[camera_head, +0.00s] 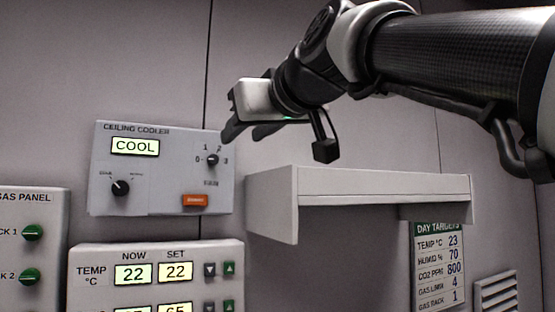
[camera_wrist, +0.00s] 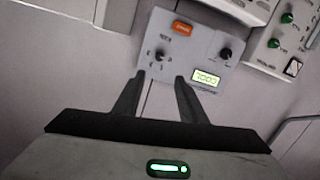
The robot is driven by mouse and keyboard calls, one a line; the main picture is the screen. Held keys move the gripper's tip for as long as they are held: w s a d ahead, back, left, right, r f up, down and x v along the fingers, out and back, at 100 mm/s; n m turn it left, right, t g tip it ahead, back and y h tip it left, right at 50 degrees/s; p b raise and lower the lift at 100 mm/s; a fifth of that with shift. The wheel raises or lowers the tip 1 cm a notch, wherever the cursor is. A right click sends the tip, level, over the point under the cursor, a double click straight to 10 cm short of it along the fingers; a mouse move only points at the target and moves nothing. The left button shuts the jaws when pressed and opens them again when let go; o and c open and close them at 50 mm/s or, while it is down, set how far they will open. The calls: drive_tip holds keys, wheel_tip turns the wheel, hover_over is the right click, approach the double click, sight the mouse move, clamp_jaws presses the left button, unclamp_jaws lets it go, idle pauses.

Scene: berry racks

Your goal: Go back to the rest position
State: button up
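My gripper (camera_head: 243,136) is in front of the wall, by the upper right corner of the grey ceiling cooler panel (camera_head: 155,200). In the wrist view my gripper (camera_wrist: 160,77) has its two black fingers apart with nothing between them. The panel's fan knob (camera_wrist: 158,57) shows just beyond the fingertips; it also shows in the head view (camera_head: 212,160). I cannot tell the exact gap between fingertips and panel. The cooler display (camera_head: 135,146) reads COOL. The mode knob (camera_head: 120,187) and orange button (camera_head: 195,200) are uncovered.
A white shelf (camera_head: 380,184) juts from the wall below my arm. A set-point panel (camera_head: 160,252) and a gas panel (camera_head: 30,205) are lower left. A day targets sheet (camera_head: 438,268) and a vent (camera_head: 496,293) are lower right. The upper left wall is bare.

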drive_tip(key=s+d+f+m+g+h+p, duration=0.2)
drive_tip(key=s+d+f, duration=0.4)
drive_tip(key=f, duration=0.7)
drive_tip(key=s+d+f+m+g+h+p, duration=0.3)
drive_tip(key=s+d+f, duration=0.3)
drive_tip(key=f, duration=0.8)
drive_tip(key=s+d+f+m+g+h+p, duration=0.3)
drive_tip(key=s+d+f, duration=0.3)
drive_tip(key=f, duration=0.8)
drive_tip(key=shift+d+f+g+p, duration=0.15)
drive_tip(key=shift+d+g+p, duration=0.3)
drive_tip(key=shift+d, duration=0.6)
